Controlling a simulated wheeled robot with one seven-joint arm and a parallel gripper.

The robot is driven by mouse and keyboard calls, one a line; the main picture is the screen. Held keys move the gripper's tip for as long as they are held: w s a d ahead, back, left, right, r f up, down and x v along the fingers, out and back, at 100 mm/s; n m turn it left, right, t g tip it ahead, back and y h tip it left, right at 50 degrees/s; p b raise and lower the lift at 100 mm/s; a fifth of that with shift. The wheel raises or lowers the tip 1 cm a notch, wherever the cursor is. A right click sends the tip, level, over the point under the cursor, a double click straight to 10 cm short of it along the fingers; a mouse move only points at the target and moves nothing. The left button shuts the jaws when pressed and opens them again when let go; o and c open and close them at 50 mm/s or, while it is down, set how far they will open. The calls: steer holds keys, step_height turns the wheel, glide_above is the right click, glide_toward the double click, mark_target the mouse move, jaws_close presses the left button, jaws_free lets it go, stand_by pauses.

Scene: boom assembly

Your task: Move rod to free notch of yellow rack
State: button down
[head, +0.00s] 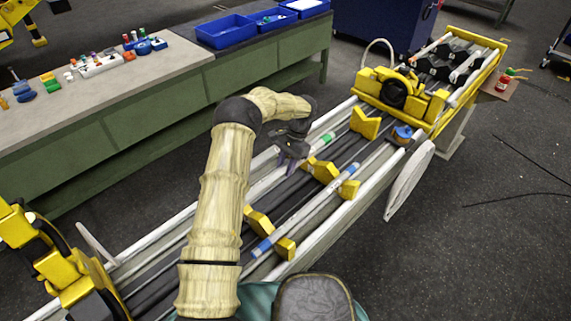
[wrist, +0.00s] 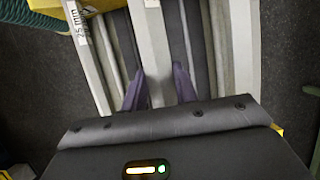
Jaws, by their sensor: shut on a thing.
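My gripper (head: 289,158) is over the middle of the long frame. In the wrist view its two purple fingers (wrist: 159,76) are shut on a pale grey rod (wrist: 153,50), one finger on each side. In the head view the held rod (head: 311,149) has a green band near its far end; my arm hides part of it. Yellow notched rack blocks (head: 365,123) stand along the frame, with more in the middle (head: 325,172) and near end (head: 258,222). Another rod (head: 305,210) with blue bands lies along the right-hand blocks. I cannot tell whether the held rod touches a notch.
A green workbench (head: 150,112) with blue bins (head: 226,31) and small parts runs along the left. A yellow machine head (head: 400,88) stands at the frame's far end. A white curved plate (head: 409,180) sticks out on the right. The floor right of it is mostly clear.

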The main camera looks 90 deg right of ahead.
steer(key=shift+f+b, duration=0.45)
steer(key=shift+f, duration=0.45)
steer(key=shift+f+b, duration=1.25)
steer(key=shift+f, duration=0.45)
stand_by(0.4)
steer(key=c, duration=1.1)
jaws_free()
steer(key=shift+o, duration=0.4)
steer(key=shift+a+f, duration=0.1)
steer(key=b+v, duration=0.2)
steer(key=v, duration=1.1)
steer(key=shift+r+b, duration=0.35)
steer(key=shift+p+v, duration=0.95)
steer(key=shift+v, duration=1.05)
